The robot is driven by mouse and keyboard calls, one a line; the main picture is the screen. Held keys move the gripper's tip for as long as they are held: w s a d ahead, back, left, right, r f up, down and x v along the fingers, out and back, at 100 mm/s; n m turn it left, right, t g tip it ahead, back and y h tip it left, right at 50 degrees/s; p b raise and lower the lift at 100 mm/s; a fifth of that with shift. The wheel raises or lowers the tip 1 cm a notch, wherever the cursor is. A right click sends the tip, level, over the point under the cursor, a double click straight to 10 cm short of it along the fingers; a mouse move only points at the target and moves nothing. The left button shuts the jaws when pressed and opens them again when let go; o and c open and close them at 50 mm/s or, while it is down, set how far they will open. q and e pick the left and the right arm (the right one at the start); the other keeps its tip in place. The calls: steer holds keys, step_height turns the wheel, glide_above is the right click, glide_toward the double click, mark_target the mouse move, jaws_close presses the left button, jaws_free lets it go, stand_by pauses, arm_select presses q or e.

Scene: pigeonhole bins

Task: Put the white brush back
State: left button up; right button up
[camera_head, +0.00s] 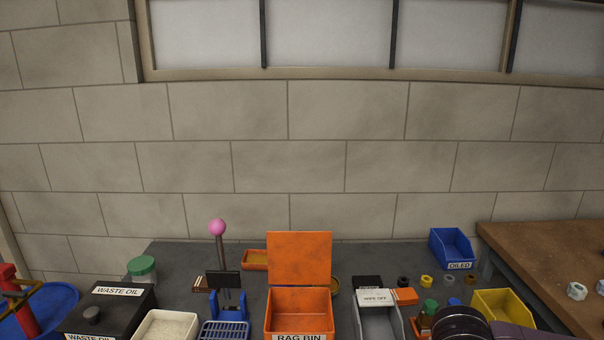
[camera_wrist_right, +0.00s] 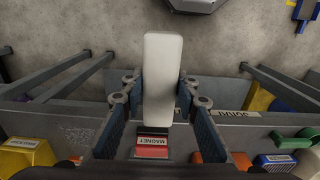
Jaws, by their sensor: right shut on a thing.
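In the right wrist view my right gripper (camera_wrist_right: 160,101) is shut on a long white block with rounded ends (camera_wrist_right: 162,70), which looks like the white brush. It sits between the two fingers, with its far end reaching out past the fingertips. No bristles show from this side. In the head view only part of my right arm shows at the bottom right edge; its gripper and the brush are out of sight there. My left gripper is in neither view.
An orange rag bin (camera_head: 300,299) stands open on the dark bench. Nearby are a black waste oil box (camera_head: 118,303), a blue basket (camera_head: 226,331), a blue bin (camera_head: 452,250) and a yellow bin (camera_head: 505,309). A red block labelled MAGNET (camera_wrist_right: 152,153) shows below the brush.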

step_height(320, 180, up, 7)
steer(key=shift+d+r+p, duration=0.1)
steer(key=shift+p, duration=0.4)
steer(key=shift+r, duration=0.1)
steer(key=shift+w+d, duration=0.1)
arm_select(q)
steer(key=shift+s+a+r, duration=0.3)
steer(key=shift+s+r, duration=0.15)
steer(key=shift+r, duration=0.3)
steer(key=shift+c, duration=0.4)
